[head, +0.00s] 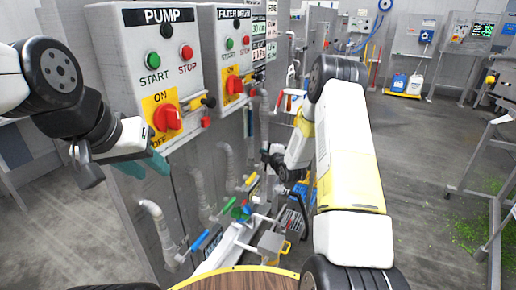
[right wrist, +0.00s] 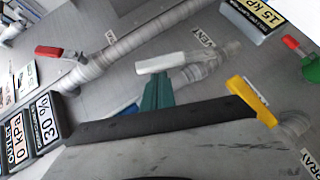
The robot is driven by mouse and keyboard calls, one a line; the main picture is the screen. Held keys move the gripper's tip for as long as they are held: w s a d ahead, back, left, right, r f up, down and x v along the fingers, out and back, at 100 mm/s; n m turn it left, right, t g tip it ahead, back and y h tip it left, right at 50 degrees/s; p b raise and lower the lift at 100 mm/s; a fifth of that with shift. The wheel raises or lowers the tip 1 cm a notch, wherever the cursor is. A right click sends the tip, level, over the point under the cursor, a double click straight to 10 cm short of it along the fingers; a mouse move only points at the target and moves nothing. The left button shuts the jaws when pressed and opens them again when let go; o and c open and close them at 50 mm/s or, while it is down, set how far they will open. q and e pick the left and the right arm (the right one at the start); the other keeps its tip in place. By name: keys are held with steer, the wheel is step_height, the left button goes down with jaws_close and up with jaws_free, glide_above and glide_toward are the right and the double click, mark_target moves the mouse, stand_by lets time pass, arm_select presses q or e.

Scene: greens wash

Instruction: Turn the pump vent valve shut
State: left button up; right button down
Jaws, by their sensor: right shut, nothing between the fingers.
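In the right wrist view a valve with a pale grey-white lever (right wrist: 160,63) sits on a grey pipe beside a label reading VENT. The green fingers of my right gripper (right wrist: 157,90) are shut and empty, with their tips close to this lever. I cannot tell whether they touch it. In the head view my right gripper (head: 272,158) is by the pipes at the cabinet front, partly hidden by its own arm. My left gripper (head: 150,162) has teal fingers and hangs in front of the pump panel (head: 165,75); its opening is unclear.
Other valve levers are close by: a yellow one (right wrist: 250,101), a red one (right wrist: 48,51) and a green one (right wrist: 311,68). Blue-handled (head: 200,240) and other valves stand low on the cabinet front. The floor to the right is largely open.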

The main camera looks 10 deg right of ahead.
steer(key=shift+w+d+f, duration=0.15)
steer(key=shift+w, duration=0.05)
steer(key=shift+w, duration=0.15)
stand_by(0.3)
